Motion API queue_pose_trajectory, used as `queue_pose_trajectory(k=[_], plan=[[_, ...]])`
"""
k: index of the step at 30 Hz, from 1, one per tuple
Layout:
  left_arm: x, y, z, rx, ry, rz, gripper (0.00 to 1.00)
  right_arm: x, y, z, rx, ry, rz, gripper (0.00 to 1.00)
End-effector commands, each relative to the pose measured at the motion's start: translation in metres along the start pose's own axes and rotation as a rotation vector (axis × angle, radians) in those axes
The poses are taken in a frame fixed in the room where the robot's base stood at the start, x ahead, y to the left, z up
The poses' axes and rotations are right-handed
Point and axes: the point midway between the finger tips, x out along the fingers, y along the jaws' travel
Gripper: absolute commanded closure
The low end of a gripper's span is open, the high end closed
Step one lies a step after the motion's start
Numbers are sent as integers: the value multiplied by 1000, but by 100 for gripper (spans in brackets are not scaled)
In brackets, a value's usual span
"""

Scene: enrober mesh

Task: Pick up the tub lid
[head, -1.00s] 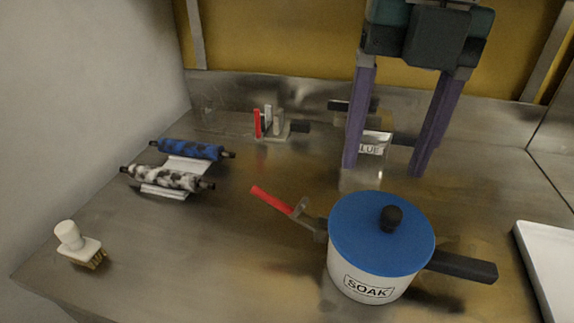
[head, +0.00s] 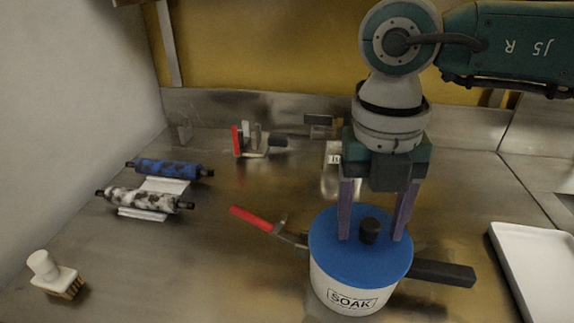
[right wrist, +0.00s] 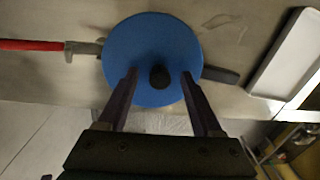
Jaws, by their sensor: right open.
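The tub lid (head: 335,258) is a blue disc with a black knob (head: 369,231). It sits on the white tub marked SOAK (head: 328,290) in the head view. My right gripper (head: 372,238) is open above the lid, its purple fingers pointing down on either side of the knob. In the right wrist view the lid (right wrist: 150,50) lies ahead of the fingers, and the knob (right wrist: 159,76) shows between the fingertips, with space on both sides. Whether the fingertips touch the lid I cannot tell. My left gripper is not in view.
A red-handled clamp (head: 255,219) and a dark handle (head: 443,272) stick out from the tub. A white tray (head: 545,265) lies at the right. Two rollers (head: 142,200) and a brush (head: 55,275) are at the left. A steel wall (head: 260,108) stands behind.

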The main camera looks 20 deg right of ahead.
Motion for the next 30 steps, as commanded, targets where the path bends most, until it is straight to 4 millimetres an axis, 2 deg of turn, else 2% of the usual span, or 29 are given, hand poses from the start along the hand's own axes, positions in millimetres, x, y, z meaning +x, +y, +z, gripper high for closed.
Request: queue_pose_trajectory(k=[3,21,30], plan=[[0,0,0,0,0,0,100,0,0,0,0,0,1,34],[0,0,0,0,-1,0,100,-1,0,0,0,0,1,100],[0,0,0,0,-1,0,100,-1,0,0,0,0,1,100]])
